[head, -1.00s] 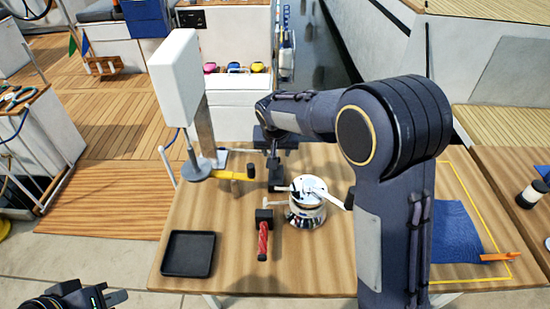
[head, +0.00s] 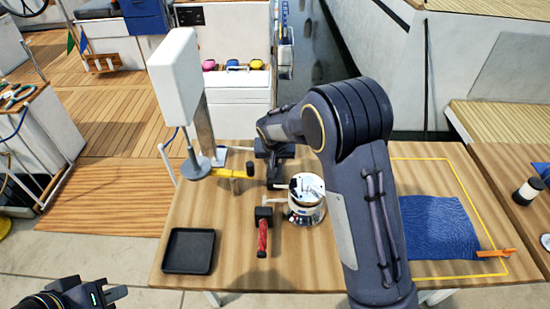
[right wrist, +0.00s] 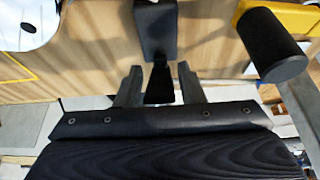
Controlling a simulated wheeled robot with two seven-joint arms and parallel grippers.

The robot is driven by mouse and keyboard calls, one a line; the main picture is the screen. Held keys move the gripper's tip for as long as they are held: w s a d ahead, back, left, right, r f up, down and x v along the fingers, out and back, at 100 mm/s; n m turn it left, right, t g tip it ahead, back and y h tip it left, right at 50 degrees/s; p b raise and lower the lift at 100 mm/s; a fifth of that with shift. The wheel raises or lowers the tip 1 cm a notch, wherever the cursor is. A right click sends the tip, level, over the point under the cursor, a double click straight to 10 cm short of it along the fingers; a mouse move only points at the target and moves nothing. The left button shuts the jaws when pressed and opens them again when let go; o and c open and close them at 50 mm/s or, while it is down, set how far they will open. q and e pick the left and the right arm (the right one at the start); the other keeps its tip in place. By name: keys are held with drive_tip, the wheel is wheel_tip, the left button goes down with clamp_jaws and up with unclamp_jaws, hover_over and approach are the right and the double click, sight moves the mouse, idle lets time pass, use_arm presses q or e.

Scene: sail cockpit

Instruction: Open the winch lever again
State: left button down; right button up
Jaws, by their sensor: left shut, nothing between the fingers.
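The winch (head: 305,212) is a shiny metal drum with a white top, standing on the wooden table. In the head view my right forearm passes close by its right side, so anything reaching out there is hidden. Left of it stands a black fitting (head: 274,184). My right gripper (head: 273,164) is low over this fitting. In the right wrist view its two fingers (right wrist: 158,88) are apart, with a narrow black piece (right wrist: 156,38) between them; no firm grip shows. I cannot tell which part is the lever. My left gripper (head: 118,294) is shut and empty at the bottom left.
Blue cloth (head: 438,228) lies at right. A tall white panel (head: 174,78) stands behind left.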

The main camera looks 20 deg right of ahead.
clamp_jaws()
drive_tip(key=shift+w+d+r+g+p, duration=0.2)
drive_tip(key=shift+w+r+g+p, duration=0.35)
drive_tip(key=shift+p, duration=0.65)
drive_tip(key=shift+w+f+g+y+p, duration=0.2)
drive_tip(key=shift+g+y+p, duration=0.1)
drive_tip(key=shift+g+p, duration=0.2)
drive_tip(key=shift+s, duration=0.1)
drive_tip(key=shift+o, duration=1.5)
unclamp_jaws()
drive_tip(key=shift+r, duration=0.1)
